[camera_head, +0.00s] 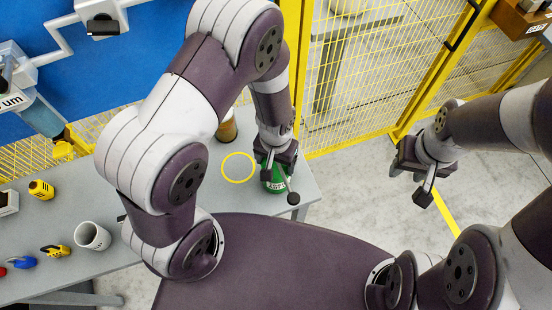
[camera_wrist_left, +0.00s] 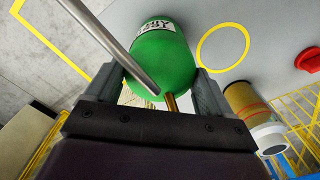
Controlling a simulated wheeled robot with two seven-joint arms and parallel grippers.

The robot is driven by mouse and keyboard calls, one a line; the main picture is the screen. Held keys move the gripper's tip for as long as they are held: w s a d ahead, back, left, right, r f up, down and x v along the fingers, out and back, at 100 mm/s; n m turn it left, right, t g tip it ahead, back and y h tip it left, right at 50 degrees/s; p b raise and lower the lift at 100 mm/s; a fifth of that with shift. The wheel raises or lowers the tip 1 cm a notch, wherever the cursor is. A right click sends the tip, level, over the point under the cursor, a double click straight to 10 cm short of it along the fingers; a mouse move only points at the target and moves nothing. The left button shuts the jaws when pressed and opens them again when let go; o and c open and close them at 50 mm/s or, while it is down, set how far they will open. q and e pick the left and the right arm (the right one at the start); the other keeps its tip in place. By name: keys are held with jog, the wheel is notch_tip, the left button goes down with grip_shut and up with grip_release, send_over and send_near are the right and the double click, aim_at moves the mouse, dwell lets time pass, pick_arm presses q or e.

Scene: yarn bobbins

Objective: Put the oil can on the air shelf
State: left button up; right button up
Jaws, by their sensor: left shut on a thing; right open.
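The green oil can (camera_head: 273,184) is at the right end of the grey table, with a white label on its side. My left gripper (camera_head: 280,178) is shut on it. In the left wrist view the green can (camera_wrist_left: 165,52) sits between the fingers (camera_wrist_left: 163,88), with a thin metal spout or rod crossing in front. I cannot tell whether the can touches the table. My right gripper (camera_head: 408,186) is open and empty, over the floor at the right. I cannot make out a shelf marked as the air shelf.
A yellow ring (camera_head: 238,153) is marked on the table (camera_head: 215,185) beside the can. An amber container (camera_head: 227,130) stands behind it. A white cup (camera_head: 92,237) and small yellow items (camera_head: 41,189) are at left. A yellow mesh fence (camera_head: 352,80) stands behind.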

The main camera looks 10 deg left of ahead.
pick_arm(q)
jog(key=shift+s+f, duration=0.1)
jog(key=o, duration=1.6)
notch_tip(320, 180, up, 12)
jog(key=s+a+r+n+t, duration=0.1)
jog(key=s+a+r, duration=0.2)
jog(key=a, duration=0.6)
jog(key=shift+s+r+n+b, duration=0.2)
jog(key=shift+r+n+b, duration=0.15)
jog(key=shift+n+b, duration=0.1)
